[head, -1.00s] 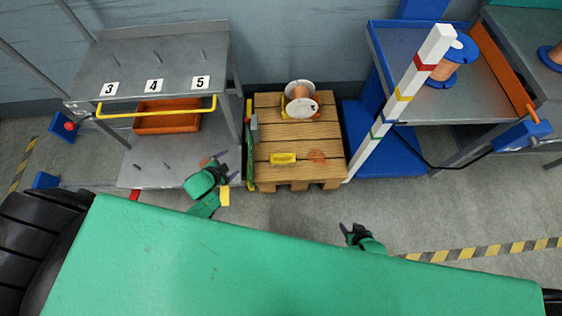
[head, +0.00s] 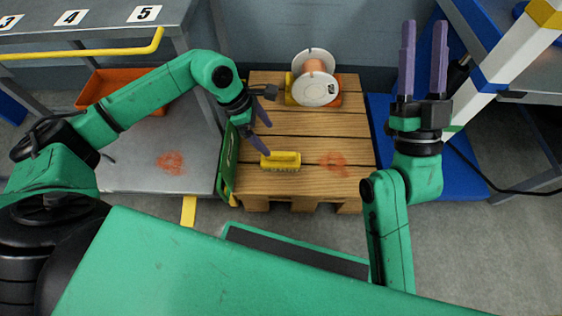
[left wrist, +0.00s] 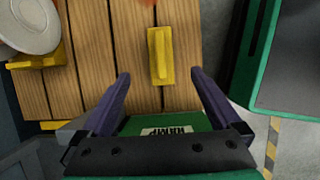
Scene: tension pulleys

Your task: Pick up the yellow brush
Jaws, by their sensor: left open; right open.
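The yellow brush (head: 281,161) lies on the wooden pallet (head: 310,186), near its front edge. It also shows in the left wrist view (left wrist: 160,55), beyond my fingers and roughly midway between their lines. My left gripper (head: 266,134) is open, just to the left of the brush and above the pallet; nothing is between its fingers, and I see no contact with the brush. In the left wrist view its two purple fingers (left wrist: 162,84) stand wide apart. My right gripper (head: 424,60) is open and empty, raised with its fingers pointing up, to the right of the pallet.
A white-flanged spool (head: 317,78) sits at the back of the pallet. A reddish stain (head: 334,163) lies right of the brush. A green panel (head: 229,160) stands along the pallet's left edge. A grey shelf with an orange bin (head: 118,90) is at left, a striped post (head: 505,65) at right.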

